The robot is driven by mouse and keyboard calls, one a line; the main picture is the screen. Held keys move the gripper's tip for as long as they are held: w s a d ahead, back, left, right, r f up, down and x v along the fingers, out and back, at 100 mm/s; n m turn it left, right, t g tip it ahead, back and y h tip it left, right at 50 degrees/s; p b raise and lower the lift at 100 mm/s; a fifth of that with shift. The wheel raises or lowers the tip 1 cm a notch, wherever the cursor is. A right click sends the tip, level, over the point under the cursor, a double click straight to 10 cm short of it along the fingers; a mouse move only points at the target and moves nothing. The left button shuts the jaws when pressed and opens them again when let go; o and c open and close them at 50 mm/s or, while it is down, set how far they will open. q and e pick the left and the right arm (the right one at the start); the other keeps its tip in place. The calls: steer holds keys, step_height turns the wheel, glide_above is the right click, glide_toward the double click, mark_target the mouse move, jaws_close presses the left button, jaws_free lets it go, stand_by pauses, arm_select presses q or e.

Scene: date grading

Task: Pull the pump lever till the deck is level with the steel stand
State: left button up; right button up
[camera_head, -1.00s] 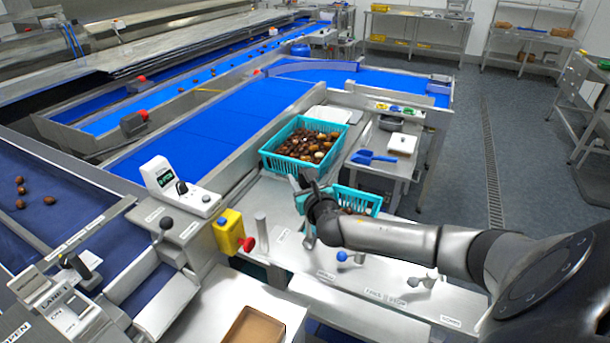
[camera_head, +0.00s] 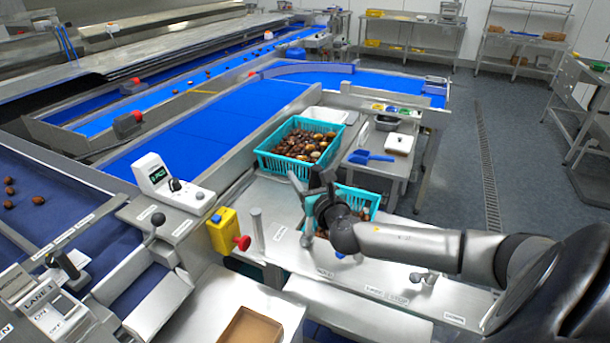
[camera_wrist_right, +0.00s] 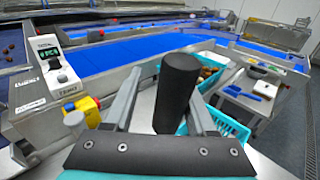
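My right gripper (camera_head: 317,194) is over the steel deck area, beside the smaller teal crate (camera_head: 360,199). In the right wrist view, a dark cylindrical grip (camera_wrist_right: 179,92), apparently the pump lever's handle, stands upright between the two spread fingers. It is close to the right finger, with a gap to the left one. The rest of the lever is hidden by my gripper and arm. A steel surface (camera_head: 283,207) lies under the larger teal crate (camera_head: 270,163). I cannot tell for sure which surfaces are deck and stand, or their height difference. My left gripper is not in view.
A yellow box with a red button (camera_head: 222,232) and a steel post (camera_head: 257,228) stand left of my gripper. A side table holds a blue scoop (camera_head: 370,157) and a white box (camera_head: 399,144). A brown tray (camera_head: 252,328) lies in front. Open floor (camera_head: 455,150) is at the right.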

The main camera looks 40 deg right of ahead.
steer(key=shift+o, duration=0.9)
steer(key=shift+w+d+r, duration=0.1)
steer(key=v, duration=1.5)
